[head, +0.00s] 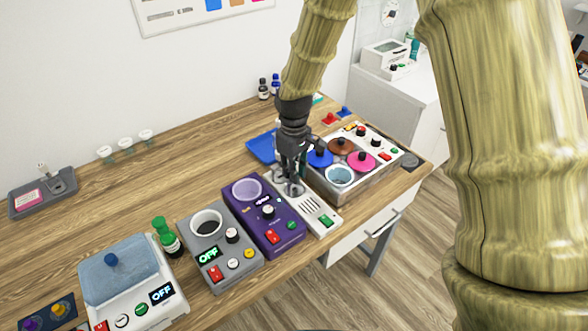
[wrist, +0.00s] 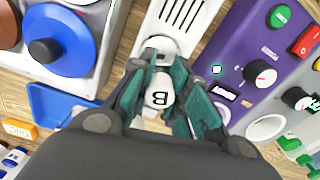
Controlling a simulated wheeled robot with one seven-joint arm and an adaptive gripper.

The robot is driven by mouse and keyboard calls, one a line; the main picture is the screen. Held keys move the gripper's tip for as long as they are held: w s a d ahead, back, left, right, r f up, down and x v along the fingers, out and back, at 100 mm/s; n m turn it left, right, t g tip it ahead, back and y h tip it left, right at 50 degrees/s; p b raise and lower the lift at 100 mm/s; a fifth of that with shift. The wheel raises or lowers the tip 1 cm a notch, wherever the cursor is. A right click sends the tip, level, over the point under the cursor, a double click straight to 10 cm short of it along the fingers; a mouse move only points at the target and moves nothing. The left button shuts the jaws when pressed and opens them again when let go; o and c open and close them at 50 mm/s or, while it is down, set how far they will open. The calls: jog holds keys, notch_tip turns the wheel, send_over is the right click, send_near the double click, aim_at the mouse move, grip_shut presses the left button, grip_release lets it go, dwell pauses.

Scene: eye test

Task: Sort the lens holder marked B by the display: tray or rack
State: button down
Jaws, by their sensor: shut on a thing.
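The lens holder marked B (wrist: 159,100) is a small white piece with a black letter, turned in the wrist view. My gripper (wrist: 160,95) is shut on it with its teal-lined fingers. In the head view my gripper (head: 290,187) points down at the back end of a narrow white slotted device (head: 318,207), which also shows in the wrist view (wrist: 183,22). Whether the holder touches this device I cannot tell. A blue tray (head: 261,148) lies behind and left of my gripper; it also shows in the wrist view (wrist: 55,103). No rack is clearly identifiable.
A purple device (head: 262,220) stands close on the left, its small display unreadable. A grey device (head: 217,247) and a white blue-lidded device (head: 128,285) both read OFF. A multi-pot unit (head: 350,160) stands close on the right. The table's back left is mostly clear.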

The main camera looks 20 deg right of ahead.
jog(key=shift+f, duration=0.25)
dwell(0.4)
jog(key=c, duration=1.3)
grip_release()
jog(key=shift+o, duration=0.5)
jog(key=shift+o, duration=1.2)
jog(key=shift+r+p, duration=2.55)
jog(key=shift+r, duration=0.5)
